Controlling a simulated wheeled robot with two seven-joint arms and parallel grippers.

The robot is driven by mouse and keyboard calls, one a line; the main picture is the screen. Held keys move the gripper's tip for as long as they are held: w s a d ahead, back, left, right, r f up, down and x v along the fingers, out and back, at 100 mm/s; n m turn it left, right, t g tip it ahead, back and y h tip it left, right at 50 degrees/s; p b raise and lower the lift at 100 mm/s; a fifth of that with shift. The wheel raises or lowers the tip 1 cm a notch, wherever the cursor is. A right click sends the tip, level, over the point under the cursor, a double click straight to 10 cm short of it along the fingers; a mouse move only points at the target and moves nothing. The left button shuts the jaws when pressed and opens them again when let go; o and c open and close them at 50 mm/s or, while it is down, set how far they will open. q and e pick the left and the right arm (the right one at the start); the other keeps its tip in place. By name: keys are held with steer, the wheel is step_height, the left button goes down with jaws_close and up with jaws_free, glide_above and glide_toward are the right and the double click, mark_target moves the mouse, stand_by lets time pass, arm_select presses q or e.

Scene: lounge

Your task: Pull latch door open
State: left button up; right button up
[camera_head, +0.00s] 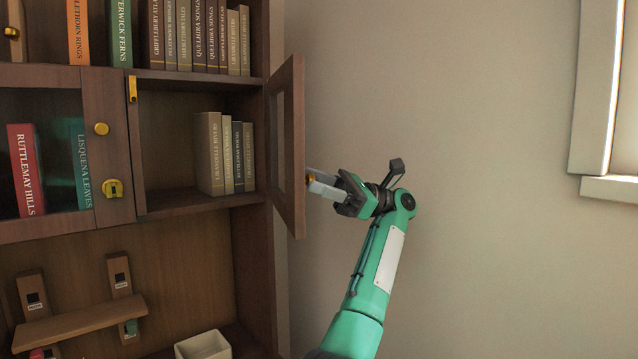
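The right cabinet door (299,120), a wooden frame with a pane, stands swung wide open from the right side of the bookcase. A small yellow knob (309,180) shows on its outer face, mostly hidden by my fingers. A yellow latch piece (132,89) sits at the upper left of the open compartment. My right gripper is not in view.
The left glass door (105,150) is closed, with a yellow knob and a yellow catch. Several books (215,155) stand in the open compartment. A white box (203,346) and wooden rack (80,322) are below. The wall to the right is clear up to a window frame (590,100).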

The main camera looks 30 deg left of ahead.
arm_select(q)
steer(key=shift+r, duration=0.1)
glide_toward(289, 78)
steer(key=s+a+f, duration=0.2)
steer(key=a+f, duration=0.1)
step_height(289, 78, up, 8)
steer(key=p, duration=0.1)
steer(key=shift+w, duration=0.15)
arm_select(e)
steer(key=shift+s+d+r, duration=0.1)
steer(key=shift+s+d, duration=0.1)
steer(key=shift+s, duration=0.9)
arm_select(q)
steer(key=shift+a+r, duration=0.15)
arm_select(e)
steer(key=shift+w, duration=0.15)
